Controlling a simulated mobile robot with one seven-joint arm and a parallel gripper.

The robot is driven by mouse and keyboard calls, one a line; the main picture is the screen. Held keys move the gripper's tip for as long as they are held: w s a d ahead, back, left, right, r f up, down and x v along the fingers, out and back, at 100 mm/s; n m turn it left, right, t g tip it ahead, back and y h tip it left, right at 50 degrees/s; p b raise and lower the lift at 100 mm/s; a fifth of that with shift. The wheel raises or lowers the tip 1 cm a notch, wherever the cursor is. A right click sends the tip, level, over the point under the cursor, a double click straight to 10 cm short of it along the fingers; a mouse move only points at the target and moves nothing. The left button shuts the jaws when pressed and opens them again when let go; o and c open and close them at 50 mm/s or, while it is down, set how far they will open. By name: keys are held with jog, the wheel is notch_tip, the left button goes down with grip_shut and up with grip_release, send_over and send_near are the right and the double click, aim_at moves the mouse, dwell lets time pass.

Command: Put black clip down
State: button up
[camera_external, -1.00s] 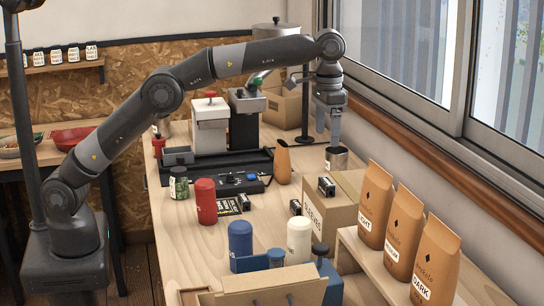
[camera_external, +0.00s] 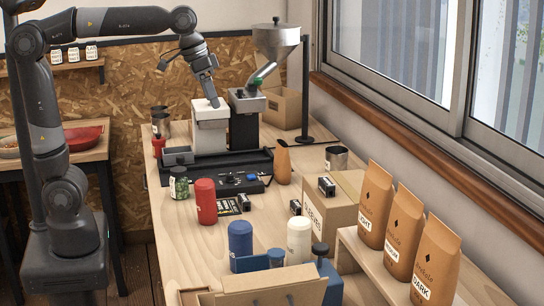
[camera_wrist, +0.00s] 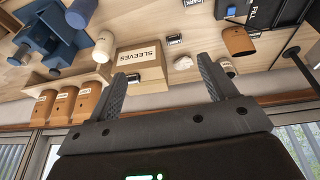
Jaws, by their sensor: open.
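Several small black clips with pale labels are in the external view. One black clip (camera_external: 326,186) is on the brown SLEEVES box (camera_external: 335,205), one (camera_external: 295,207) is beside the box's left side, and one (camera_external: 244,202) is next to the black card near the red canister. In the wrist view, a dark clip (camera_wrist: 133,78) shows on the SLEEVES box (camera_wrist: 140,57) and another (camera_wrist: 174,40) lies on the table. My gripper (camera_external: 216,102) hangs over the white machine at the back, far from the clips. Its fingers (camera_wrist: 162,66) are apart with nothing between them.
Red (camera_external: 206,201), blue (camera_external: 240,238) and white (camera_external: 299,240) canisters stand along the table. Coffee bags (camera_external: 402,232) stand on a riser at right.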

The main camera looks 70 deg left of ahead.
jog(key=s+a+f+t, duration=0.1)
jog(key=s+a+f, duration=0.1)
jog(key=s+f, duration=0.4)
jog(key=s+a+f+t, duration=0.1)
jog(key=s+a+f, duration=0.1)
jog(key=s+f, duration=0.4)
jog(key=s, duration=0.5)
jog(key=shift+s+f+y, duration=0.2)
jog(key=shift+s+y, duration=0.1)
jog(key=shift+s, duration=0.1)
jog(key=shift+o, duration=0.5)
jog(key=g, duration=0.1)
send_over(244, 198)
jog(key=s, duration=0.3)
jog(key=f, duration=1.6)
jog(key=shift+w+d+f, duration=0.15)
jog(key=shift+d+f, duration=0.2)
jog(key=shift+f, duration=0.05)
jog(key=shift+a+x, duration=0.25)
jog(key=shift+x, duration=1.05)
jog(key=shift+a+x, duration=0.2)
jog(key=shift+x, duration=1.1)
